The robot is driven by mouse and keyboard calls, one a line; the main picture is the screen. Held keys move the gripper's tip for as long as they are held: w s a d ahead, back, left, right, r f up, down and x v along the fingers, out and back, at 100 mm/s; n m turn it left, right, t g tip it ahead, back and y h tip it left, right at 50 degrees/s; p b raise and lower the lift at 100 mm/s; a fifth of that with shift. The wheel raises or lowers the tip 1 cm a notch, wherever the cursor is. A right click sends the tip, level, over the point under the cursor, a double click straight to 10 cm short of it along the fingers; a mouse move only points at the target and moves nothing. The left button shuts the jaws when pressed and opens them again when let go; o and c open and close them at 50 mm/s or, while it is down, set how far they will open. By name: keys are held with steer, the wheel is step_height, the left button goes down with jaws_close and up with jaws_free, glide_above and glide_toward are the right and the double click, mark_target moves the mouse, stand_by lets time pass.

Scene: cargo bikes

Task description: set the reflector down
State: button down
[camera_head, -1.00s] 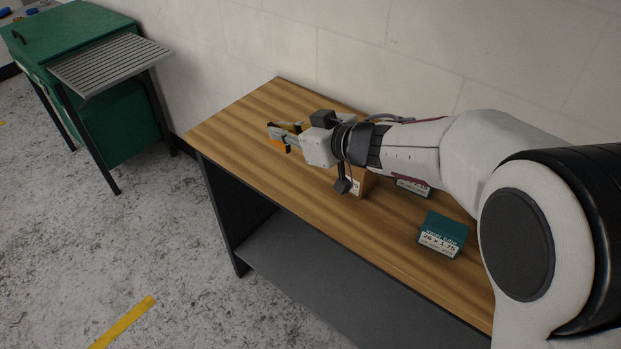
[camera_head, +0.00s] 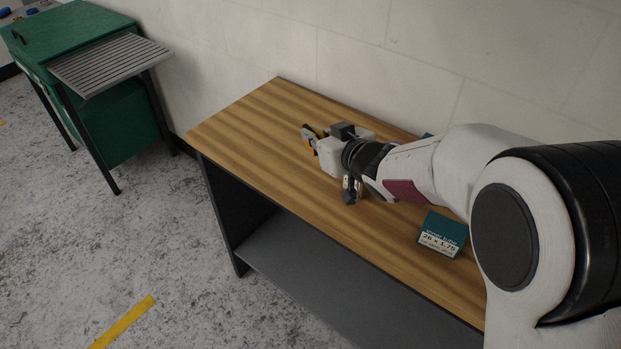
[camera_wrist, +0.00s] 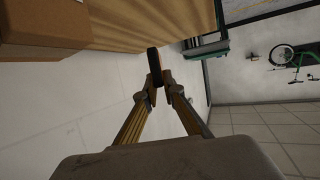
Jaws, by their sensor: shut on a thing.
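My gripper (camera_head: 310,139) is over the wooden bench top (camera_head: 262,113), towards its far left part. In the wrist view the fingers (camera_wrist: 163,86) are closed on a small, dark, flat piece with an orange edge, the reflector (camera_wrist: 154,62). It sticks out past the fingertips, with the bench top beyond it. In the head view the reflector is too small and too covered by the fingers to make out clearly. I cannot tell whether it touches the bench.
A teal inner tube box (camera_head: 443,233) stands on the bench near my arm. A cardboard box (camera_wrist: 40,25) shows in the wrist view. The bench's left end is clear. A green cabinet with a slatted shelf (camera_head: 110,65) stands apart at left. The wall (camera_head: 390,60) borders the bench.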

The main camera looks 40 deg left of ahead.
steer(key=shift+f, duration=0.1)
steer(key=shift+f, duration=3)
steer(key=shift+f, duration=0.1)
steer(key=shift+f, duration=1.75)
steer(key=shift+f, duration=0.2)
steer(key=c, duration=2.2)
jaws_free()
steer(key=shift+o, duration=0.2)
steer(key=shift+r, duration=0.25)
steer(key=v, duration=1.2)
